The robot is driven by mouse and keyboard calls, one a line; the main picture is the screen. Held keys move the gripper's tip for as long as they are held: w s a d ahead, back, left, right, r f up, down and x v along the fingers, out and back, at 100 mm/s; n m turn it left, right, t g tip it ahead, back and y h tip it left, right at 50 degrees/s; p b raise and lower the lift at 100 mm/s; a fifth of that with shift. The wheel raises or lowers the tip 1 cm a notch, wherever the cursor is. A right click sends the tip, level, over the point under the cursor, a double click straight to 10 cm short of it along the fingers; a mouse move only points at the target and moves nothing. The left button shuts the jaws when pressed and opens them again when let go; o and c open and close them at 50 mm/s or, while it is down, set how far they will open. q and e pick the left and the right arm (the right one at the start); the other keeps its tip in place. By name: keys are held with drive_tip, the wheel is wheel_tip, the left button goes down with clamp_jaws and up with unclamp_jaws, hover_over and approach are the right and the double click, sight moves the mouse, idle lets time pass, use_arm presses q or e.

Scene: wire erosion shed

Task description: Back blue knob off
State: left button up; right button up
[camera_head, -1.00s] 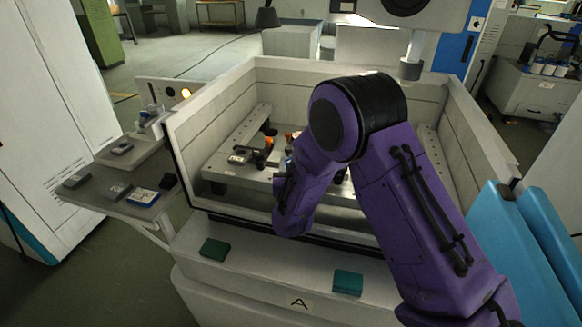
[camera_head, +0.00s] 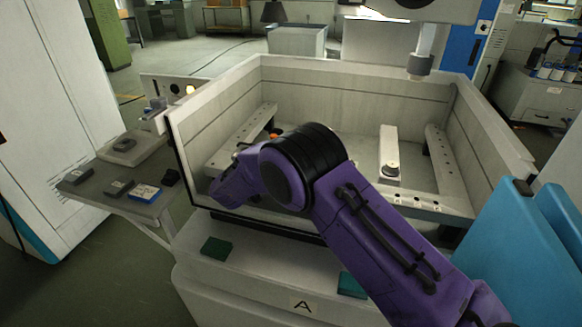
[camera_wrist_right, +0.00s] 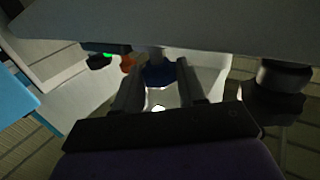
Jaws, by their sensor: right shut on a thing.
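In the right wrist view a dark blue knob (camera_wrist_right: 158,76) sits under the edge of a pale plate (camera_wrist_right: 170,32). My right gripper (camera_wrist_right: 160,84) is shut on this blue knob, with one finger on each side of it. In the head view my purple right arm reaches over the front wall into the tank, and its forearm hides the gripper and the knob. My left gripper is in neither view.
An orange part (camera_wrist_right: 127,64) and a green light (camera_wrist_right: 107,56) are close left of the knob; a black round part (camera_wrist_right: 284,76) is at right. In the head view the pale tank walls (camera_head: 350,85) surround the workspace. A side shelf (camera_head: 90,185) holds small boxes.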

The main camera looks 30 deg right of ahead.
drive_tip(key=shift+w+d+m+g+b, duration=0.15)
drive_tip(key=shift+m+g+b, duration=0.4)
drive_tip(key=shift+m+g, duration=0.7)
drive_tip(key=shift+g, duration=0.55)
drive_tip(key=o, duration=0.8)
drive_tip(key=shift+c, duration=0.2)
drive_tip(key=shift+d, duration=0.1)
